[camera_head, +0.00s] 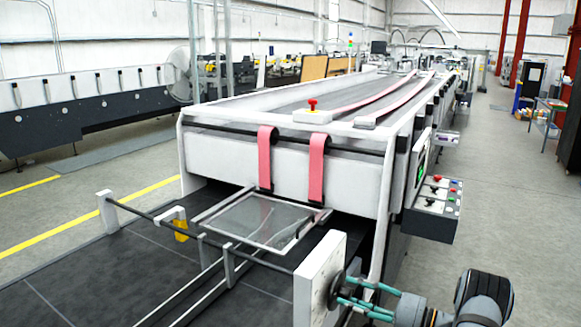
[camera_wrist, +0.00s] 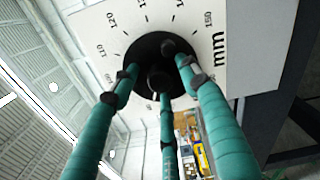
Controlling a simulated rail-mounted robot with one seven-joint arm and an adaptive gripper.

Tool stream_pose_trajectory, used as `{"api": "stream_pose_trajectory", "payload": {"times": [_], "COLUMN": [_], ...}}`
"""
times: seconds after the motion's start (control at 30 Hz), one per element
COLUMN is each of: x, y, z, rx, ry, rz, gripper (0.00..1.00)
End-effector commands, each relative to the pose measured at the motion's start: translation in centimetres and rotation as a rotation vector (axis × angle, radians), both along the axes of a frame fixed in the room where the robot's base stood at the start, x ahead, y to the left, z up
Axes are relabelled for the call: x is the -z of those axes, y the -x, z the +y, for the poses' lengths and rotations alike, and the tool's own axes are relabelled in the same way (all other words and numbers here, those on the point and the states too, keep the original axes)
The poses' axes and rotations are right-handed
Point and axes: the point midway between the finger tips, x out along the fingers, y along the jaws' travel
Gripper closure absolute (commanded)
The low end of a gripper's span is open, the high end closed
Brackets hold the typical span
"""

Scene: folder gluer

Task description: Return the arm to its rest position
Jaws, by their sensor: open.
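My gripper (camera_head: 350,292) is at the lower right of the head view, with its teal fingers pointing left at a black knob (camera_head: 335,290) on a white plate (camera_head: 318,270). In the wrist view my gripper (camera_wrist: 160,80) shows three spread teal fingers, their dark tips around the knob (camera_wrist: 160,50). The plate (camera_wrist: 255,25) there carries a printed mm scale. The jaws are open. I cannot tell whether the fingertips touch the knob. My arm's wrist shows at the bottom right of the head view; the rest of the arm is out of view.
The folder gluer (camera_head: 285,165) with pink belts (camera_head: 317,165) stands behind the plate. A control panel (camera_head: 437,195) with buttons juts out above and behind my arm. A rod (camera_head: 185,230) and a clear framed sheet (camera_head: 262,220) lie left. Open floor (camera_head: 500,215) is at the right.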

Motion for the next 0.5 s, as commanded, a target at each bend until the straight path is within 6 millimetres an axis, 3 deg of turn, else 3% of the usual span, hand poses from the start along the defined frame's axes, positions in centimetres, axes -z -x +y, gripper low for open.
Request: {"api": "stream_pose_trajectory", "payload": {"times": [0.5], "x": [-0.01], "y": [-0.05], "z": [-0.01], "rx": [0.001], "ry": [0.006], "rz": [-0.011], "gripper": [0.55]}}
